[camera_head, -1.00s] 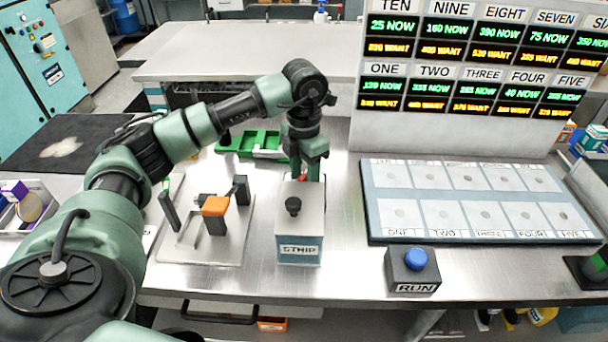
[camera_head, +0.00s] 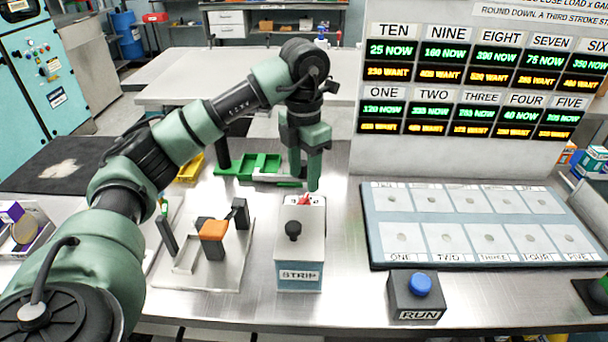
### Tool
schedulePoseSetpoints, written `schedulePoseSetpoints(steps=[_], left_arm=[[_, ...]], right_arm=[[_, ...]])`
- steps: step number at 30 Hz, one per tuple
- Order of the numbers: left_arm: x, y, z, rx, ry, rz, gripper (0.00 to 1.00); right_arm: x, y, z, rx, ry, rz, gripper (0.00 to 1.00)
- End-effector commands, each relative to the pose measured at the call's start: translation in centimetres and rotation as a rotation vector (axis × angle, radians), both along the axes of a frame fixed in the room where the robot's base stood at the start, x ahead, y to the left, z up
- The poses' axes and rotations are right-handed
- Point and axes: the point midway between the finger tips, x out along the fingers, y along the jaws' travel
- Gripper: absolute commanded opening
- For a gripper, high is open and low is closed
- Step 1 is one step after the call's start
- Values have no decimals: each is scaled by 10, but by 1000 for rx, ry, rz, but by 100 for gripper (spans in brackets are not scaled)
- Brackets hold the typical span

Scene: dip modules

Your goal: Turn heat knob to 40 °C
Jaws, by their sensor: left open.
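A grey box labelled STRIP (camera_head: 300,252) stands on the steel bench. A black knob (camera_head: 293,230) sits on its top, and a small red part (camera_head: 304,200) is near its back edge. No heat label or temperature scale is readable, so I cannot tell whether this is the heat knob. My left gripper (camera_head: 312,187) points down just above the box's back edge, near the red part and behind the black knob. It is open and appears empty. My right gripper is out of view.
A stand with an orange-topped part (camera_head: 213,230) is left of the box, a green tray (camera_head: 262,164) behind. A RUN box (camera_head: 416,298) with a blue button and a board of labelled pads (camera_head: 450,260) are at right. A display panel (camera_head: 470,85) stands behind.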

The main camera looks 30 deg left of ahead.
Motion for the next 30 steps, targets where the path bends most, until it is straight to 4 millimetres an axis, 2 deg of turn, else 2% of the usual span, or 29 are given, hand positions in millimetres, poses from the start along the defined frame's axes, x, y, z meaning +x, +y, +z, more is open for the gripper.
schedulePoseSetpoints(steps=[4,9,12,15,23,30], left_arm=[[1,0,8,-1,4,60,48],[1,-1,15,-2,10,262,48],[0,-1,14,-2,9,388,48],[-2,-1,10,0,9,486,48],[-3,-1,-6,1,5,580,48],[-4,-1,-43,1,7,578,48]], right_arm=[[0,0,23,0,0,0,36],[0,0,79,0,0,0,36],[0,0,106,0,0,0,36],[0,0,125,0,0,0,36],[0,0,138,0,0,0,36],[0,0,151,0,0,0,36]])
